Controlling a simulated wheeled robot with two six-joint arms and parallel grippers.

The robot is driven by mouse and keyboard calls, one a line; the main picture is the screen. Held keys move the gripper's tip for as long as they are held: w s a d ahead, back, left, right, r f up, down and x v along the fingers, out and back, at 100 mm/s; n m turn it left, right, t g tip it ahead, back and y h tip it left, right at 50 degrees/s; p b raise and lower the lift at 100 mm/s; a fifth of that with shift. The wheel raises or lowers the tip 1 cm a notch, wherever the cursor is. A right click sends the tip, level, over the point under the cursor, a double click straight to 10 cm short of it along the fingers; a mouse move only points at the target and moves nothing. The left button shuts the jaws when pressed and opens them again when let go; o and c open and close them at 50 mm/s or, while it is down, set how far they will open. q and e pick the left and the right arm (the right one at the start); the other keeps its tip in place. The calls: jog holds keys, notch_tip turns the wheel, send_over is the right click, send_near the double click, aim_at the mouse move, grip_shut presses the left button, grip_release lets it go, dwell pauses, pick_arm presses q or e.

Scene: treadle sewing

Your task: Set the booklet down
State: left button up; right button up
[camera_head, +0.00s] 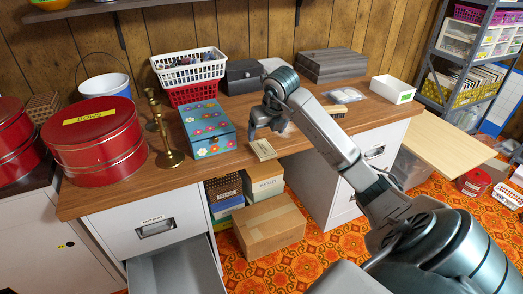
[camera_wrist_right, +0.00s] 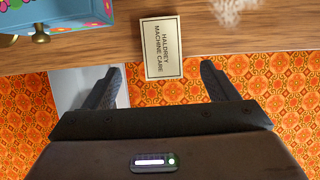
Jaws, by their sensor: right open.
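The booklet (camera_head: 263,150) is small and cream with a dark border. It lies at the desk's front edge, right of the flowered box. In the right wrist view the booklet (camera_wrist_right: 161,48) reads "HALDREY MACHINE CARE", and its near part reaches past the desk edge over the carpet. My right gripper (camera_head: 268,131) is open just above and behind it in the head view. In the wrist view its fingers (camera_wrist_right: 160,72) stand wide on either side of the booklet's near end, with gaps on both sides. My left gripper is not in view.
The wooden desk (camera_head: 330,123) also holds a blue flowered box (camera_head: 208,140), brass candlesticks (camera_head: 168,147), red tins (camera_head: 95,140) and a brush (camera_head: 335,111). An open drawer (camera_head: 175,270) sticks out at lower left. A cardboard box (camera_head: 268,228) stands below the desk.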

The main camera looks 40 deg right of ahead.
aim_at(263, 148)
jog(key=x, duration=0.2)
jog(key=shift+w+f, duration=0.1)
jog(key=shift+f, duration=0.15)
jog(key=x, duration=0.5)
jog(key=shift+s+d, duration=0.15)
jog(key=shift+s, duration=0.1)
jog(key=shift+c, duration=0.7)
jog(key=c, duration=1)
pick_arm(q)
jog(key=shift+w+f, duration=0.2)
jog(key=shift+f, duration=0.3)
